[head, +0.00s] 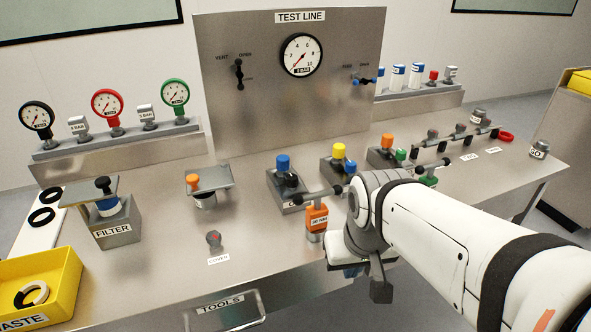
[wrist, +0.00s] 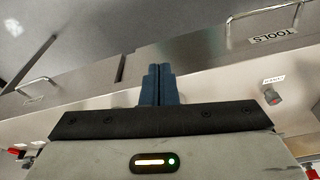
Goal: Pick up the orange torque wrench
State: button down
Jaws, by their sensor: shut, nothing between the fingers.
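The orange torque wrench (head: 317,218) stands upright on the steel bench in the head view, with a dark T-handle on top and a white label on its body. My gripper (head: 352,271) is just right of it and nearer the bench's front edge, partly hidden behind my own wrist. In the wrist view the blue fingers of my gripper (wrist: 157,85) are together with nothing between them. The wrench does not show in the wrist view. Whether my gripper housing touches the wrench I cannot tell.
Blocks with a blue cap (head: 283,162) and a yellow cap (head: 338,151) stand behind the wrench. A small knob (head: 213,238) labelled COVER is to the left. A TOOLS drawer handle (head: 224,311) is at the front. The bench between the knob and the wrench is clear.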

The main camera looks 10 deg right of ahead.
aim_at(316, 222)
jog(key=u, duration=1.2)
jog(key=k, duration=0.9)
jog(key=z, duration=0.7)
jog(key=i, duration=1)
